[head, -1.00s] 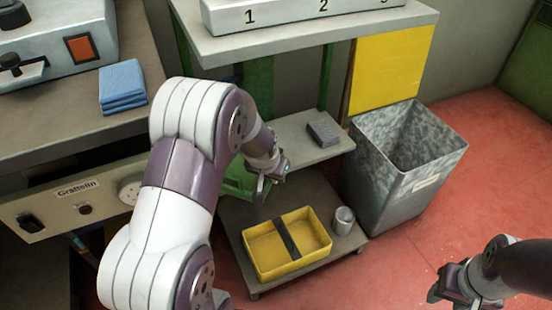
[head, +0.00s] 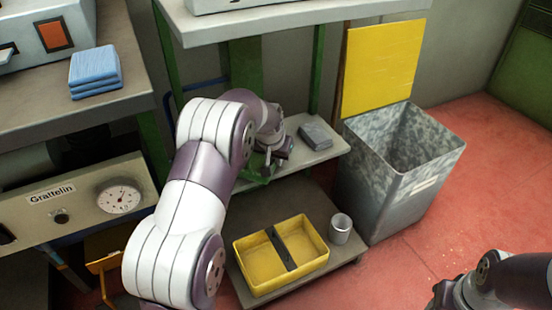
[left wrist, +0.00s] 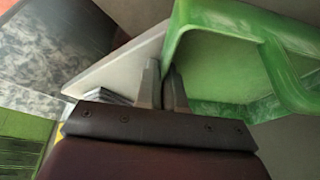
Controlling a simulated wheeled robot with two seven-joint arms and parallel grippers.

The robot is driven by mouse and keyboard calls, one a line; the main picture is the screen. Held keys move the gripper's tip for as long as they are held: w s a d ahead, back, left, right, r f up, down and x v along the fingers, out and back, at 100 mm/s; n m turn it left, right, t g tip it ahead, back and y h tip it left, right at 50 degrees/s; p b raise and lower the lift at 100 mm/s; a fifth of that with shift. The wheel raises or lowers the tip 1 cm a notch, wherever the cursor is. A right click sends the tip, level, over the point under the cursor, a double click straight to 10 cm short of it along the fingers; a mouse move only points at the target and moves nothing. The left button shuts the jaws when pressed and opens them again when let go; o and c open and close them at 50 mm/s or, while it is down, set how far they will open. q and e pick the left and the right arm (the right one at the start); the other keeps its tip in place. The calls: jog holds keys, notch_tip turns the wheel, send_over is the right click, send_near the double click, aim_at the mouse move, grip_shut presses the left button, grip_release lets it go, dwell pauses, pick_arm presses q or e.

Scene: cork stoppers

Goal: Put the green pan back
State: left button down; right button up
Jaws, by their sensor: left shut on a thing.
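The green pan (head: 261,171) shows only as a small part in the head view, mostly hidden behind my left arm. It fills the upper right of the left wrist view (left wrist: 222,22), with its open inside and walls showing. My left gripper (head: 277,160) is shut on the pan's wall, by the middle grey shelf (head: 312,155). Its two fingers (left wrist: 163,80) show close together at the pan's edge. Whether the pan touches the shelf cannot be told. My right gripper (head: 440,300) is cut off at the bottom right, and its jaws are unclear.
A grey block (head: 316,136) lies on the middle shelf's right part. Below, a yellow two-part tray (head: 262,288) and a grey cup (head: 340,229) stand on the low shelf. A mottled grey bin (head: 385,200) stands at the right. A worktop (head: 50,130) is at the left.

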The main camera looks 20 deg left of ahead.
pick_arm(q)
jog(key=c, duration=1.3)
grip_release()
jog(key=shift+f, duration=0.1)
jog(key=shift+o, duration=0.2)
jog(key=p+v, duration=0.4)
jog(key=v, duration=0.3)
jog(key=shift+w, duration=0.15)
jog(key=s+d+g, duration=0.1)
jog(key=s+d, duration=0.2)
jog(key=s, duration=0.5)
jog(key=s+d+g, duration=0.1)
jog(key=s+d, duration=0.1)
jog(key=s, duration=0.7)
jog(key=s+d+m+g, duration=0.1)
jog(key=s+d, duration=0.2)
jog(key=s, duration=0.5)
jog(key=shift+s+d+h, duration=0.3)
jog(key=shift+s, duration=0.1)
jog(key=shift+f, duration=0.1)
